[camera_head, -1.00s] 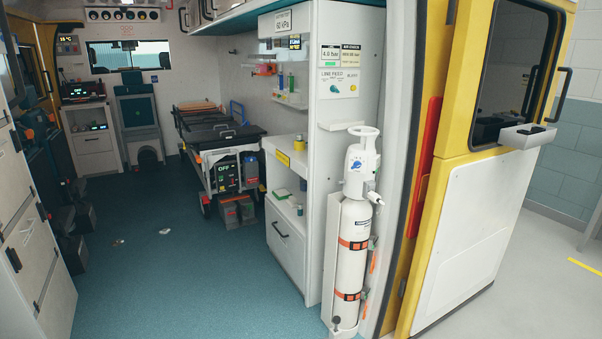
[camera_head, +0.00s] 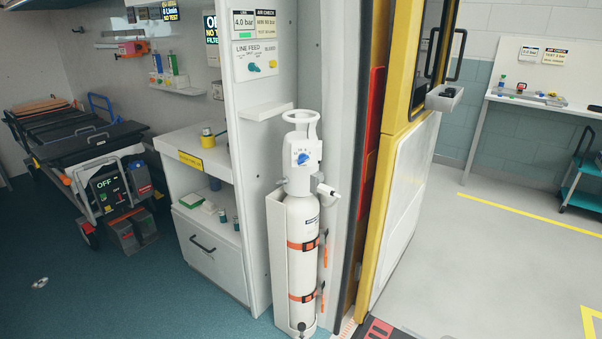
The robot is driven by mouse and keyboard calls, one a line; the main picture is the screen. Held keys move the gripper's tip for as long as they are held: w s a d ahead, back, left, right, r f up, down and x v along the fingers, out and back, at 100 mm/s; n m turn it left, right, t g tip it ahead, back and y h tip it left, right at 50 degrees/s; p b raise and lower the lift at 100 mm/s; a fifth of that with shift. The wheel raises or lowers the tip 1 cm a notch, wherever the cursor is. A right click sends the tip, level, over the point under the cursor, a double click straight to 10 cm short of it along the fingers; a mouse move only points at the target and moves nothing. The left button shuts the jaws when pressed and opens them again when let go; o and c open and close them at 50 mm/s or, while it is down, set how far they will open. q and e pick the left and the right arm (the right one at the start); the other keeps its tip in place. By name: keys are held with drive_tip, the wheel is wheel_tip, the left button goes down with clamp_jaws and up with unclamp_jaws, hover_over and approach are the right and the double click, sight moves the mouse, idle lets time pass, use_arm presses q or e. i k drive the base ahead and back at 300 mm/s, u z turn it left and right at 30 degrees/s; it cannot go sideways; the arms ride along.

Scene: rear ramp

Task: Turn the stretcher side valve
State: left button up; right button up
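The stretcher (camera_head: 85,143) with its black top stands at the left of the head view. A dark box with an "OFF" display (camera_head: 108,187) is mounted on its end; I cannot make out a valve there for certain. Neither of my grippers is in view.
A white cabinet (camera_head: 215,267) with a drawer and open shelf stands between the stretcher and cylinder. The yellow door (camera_head: 405,190) stands open at the right.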

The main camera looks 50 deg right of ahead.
sight(285, 179)
drive_tip(key=z, duration=0.75)
drive_tip(key=i, duration=0.8)
drive_tip(key=z, duration=1.15)
drive_tip(key=i, duration=0.3)
drive_tip(key=z, duration=0.15)
